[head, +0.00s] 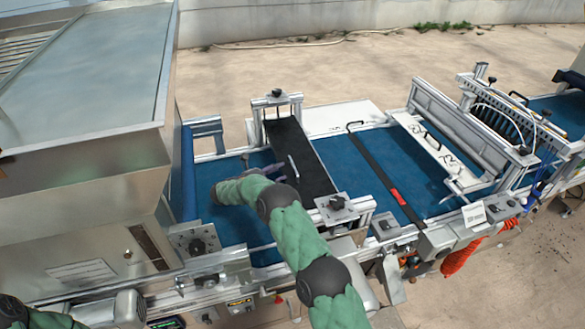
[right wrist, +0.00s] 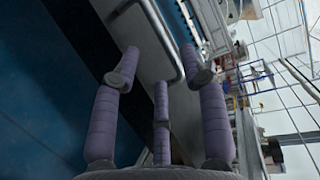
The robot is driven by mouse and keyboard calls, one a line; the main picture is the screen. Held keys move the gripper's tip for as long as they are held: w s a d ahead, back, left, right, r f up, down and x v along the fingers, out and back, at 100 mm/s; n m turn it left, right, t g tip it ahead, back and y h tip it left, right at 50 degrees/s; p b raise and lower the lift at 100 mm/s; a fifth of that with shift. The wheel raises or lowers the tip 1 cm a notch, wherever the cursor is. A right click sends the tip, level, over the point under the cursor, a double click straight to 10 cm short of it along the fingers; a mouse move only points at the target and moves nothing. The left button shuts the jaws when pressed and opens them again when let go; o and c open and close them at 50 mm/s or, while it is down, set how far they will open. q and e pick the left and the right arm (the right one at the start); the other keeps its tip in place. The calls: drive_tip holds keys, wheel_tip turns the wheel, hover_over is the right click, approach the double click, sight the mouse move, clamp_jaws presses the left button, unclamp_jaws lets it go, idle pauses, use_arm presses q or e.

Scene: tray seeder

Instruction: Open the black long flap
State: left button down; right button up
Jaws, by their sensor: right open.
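The black long flap (head: 306,160) lies across the blue belt in the head view, between two metal brackets. A thin metal handle (head: 293,168) stands on its left part; the handle also shows large in the right wrist view (right wrist: 180,52). My right gripper (head: 270,172) is at the flap's left edge, just left of the handle, partly hidden by my green wrist. In the right wrist view its purple fingers (right wrist: 160,70) are spread apart around the handle's near end, with nothing gripped. Contact with the handle cannot be told. My left gripper is out of sight.
A large metal hopper (head: 90,140) stands close on the left. A narrow dark bar with a red part (head: 398,196) crosses the blue belt (head: 360,160) to the right. Knobbed brackets (head: 337,204) line the near rail. A needle-like row unit (head: 500,120) stands further right.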

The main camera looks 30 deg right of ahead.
sight(292, 164)
drive_tip(key=x, duration=0.7)
drive_tip(key=shift+w+d+f, duration=0.1)
drive_tip(key=shift+d, duration=0.3)
clamp_jaws()
